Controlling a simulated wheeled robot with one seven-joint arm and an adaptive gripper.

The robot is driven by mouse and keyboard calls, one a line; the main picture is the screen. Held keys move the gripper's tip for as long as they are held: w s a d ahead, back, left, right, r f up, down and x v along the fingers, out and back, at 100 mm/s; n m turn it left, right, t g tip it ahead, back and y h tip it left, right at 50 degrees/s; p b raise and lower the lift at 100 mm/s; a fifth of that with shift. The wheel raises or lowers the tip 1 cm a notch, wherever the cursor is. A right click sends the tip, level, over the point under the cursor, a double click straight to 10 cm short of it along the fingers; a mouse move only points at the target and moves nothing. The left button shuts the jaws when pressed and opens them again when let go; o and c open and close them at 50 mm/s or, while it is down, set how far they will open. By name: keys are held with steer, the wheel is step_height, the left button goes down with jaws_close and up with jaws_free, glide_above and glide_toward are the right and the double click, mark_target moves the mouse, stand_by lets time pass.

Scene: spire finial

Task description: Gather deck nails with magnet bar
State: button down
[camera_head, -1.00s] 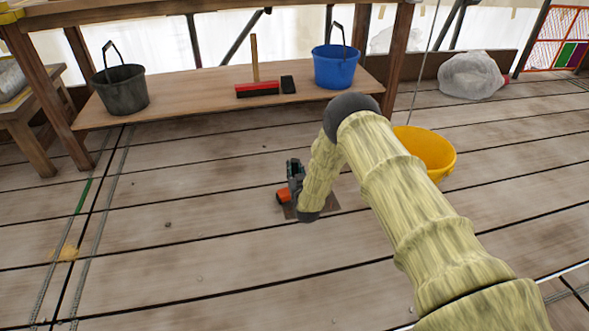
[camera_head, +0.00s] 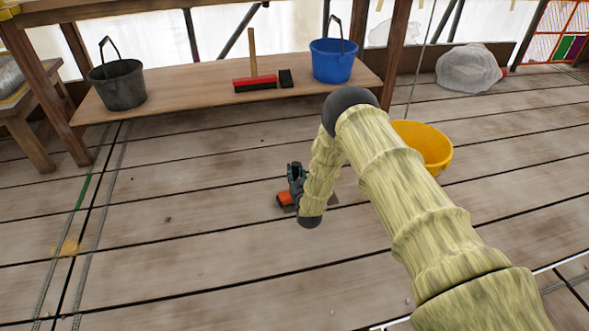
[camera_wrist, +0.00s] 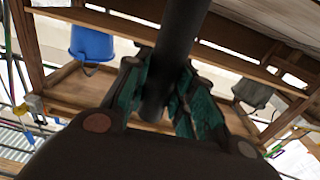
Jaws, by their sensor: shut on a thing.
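My gripper (camera_head: 295,176) is low over the deck, left of my bent arm in the head view. In the wrist view its green-padded fingers (camera_wrist: 158,92) are shut on a dark round bar or handle (camera_wrist: 178,40), which I take to be the magnet bar. An orange-red part (camera_head: 286,199) shows just below the gripper in the head view; its lower end is partly hidden by my arm. A small dark speck (camera_head: 168,219) and a paler one (camera_head: 200,272) lie on the planks; they are too small to identify surely as nails.
A yellow bucket (camera_head: 436,146) stands on the deck behind my arm. A low wooden bench (camera_head: 190,98) holds a dark bucket (camera_head: 118,86), a red brush with upright handle (camera_head: 255,84), a black block (camera_head: 286,78) and a blue bucket (camera_head: 334,62). The left front planks are open.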

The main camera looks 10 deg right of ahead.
steer(key=shift+s+r+p, duration=0.1)
steer(key=shift+s+p, duration=0.7)
steer(key=shift+s, duration=1.4)
steer(key=shift+d, duration=3)
steer(key=shift+w+b, duration=1.95)
steer(key=shift+w, duration=2.65)
steer(key=shift+a+r+p, duration=0.1)
steer(key=shift+r+p, duration=1.9)
steer(key=shift+r, duration=0.85)
